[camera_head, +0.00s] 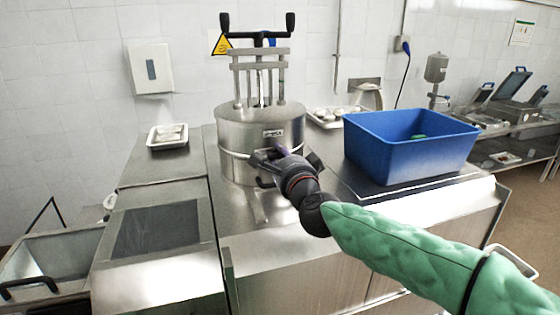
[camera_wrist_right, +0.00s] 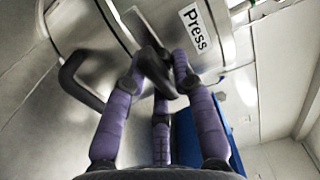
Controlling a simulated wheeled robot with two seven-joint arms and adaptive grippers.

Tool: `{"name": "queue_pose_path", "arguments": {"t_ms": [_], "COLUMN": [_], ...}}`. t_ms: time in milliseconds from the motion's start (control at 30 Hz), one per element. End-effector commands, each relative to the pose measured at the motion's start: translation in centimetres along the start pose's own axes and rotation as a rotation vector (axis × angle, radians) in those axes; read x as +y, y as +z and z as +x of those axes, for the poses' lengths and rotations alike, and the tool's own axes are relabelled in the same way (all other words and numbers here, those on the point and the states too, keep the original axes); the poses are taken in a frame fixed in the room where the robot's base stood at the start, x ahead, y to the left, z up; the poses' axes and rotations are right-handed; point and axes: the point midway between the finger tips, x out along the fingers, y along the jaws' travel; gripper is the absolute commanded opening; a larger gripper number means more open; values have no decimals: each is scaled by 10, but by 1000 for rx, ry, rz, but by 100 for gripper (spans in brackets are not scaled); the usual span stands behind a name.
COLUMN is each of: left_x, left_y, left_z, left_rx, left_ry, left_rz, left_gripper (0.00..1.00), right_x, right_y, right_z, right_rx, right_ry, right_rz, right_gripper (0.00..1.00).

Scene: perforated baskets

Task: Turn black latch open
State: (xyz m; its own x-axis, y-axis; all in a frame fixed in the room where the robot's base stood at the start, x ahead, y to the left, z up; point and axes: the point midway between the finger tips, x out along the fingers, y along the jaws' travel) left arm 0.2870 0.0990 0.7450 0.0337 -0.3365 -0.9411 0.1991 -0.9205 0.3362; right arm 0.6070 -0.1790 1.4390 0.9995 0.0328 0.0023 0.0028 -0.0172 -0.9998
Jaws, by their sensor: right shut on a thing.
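The steel press (camera_head: 235,125) stands on the counter, a cylinder with a band around it and a "Press" label (camera_wrist_right: 195,27). My right gripper (camera_head: 270,157) reaches its front from the lower right. In the right wrist view its purple fingers (camera_wrist_right: 160,85) are closed around the black latch (camera_wrist_right: 150,62) on the press wall. The latch is partly hidden by the fingers, so its exact angle is hard to tell. A curved black handle (camera_wrist_right: 72,75) sits left of the fingers, apart from them. My left gripper is out of view.
A blue basket (camera_head: 405,165) stands right of the press, close to my right arm. A small white tray (camera_head: 168,143) lies at the left, and another tray (camera_head: 325,122) lies behind the press. The counter front before the press is mostly clear.

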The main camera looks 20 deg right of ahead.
Motion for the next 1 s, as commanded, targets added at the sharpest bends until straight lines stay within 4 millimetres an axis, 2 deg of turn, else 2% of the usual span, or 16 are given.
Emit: {"name": "queue_pose_path", "arguments": {"t_ms": [33, 567, 600, 667, 1000], "left_x": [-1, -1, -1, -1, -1], "left_y": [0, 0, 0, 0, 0], "left_z": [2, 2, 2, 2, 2], "left_rx": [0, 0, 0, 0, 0], "left_ry": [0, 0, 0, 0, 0], "left_rz": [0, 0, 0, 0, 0], "left_gripper": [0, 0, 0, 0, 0], "right_x": [7, 8, 8, 8, 3], "right_y": [2, 3, 3, 3, 2], "right_z": [1, 1, 1, 1, -1], "right_rx": [-4, -5, -6, -6, -3], "right_ry": [11, 14, 14, 14, 5], "right_rz": [9, 33, 33, 32, 32], "right_gripper": [0, 0, 32, 46, 46]}}
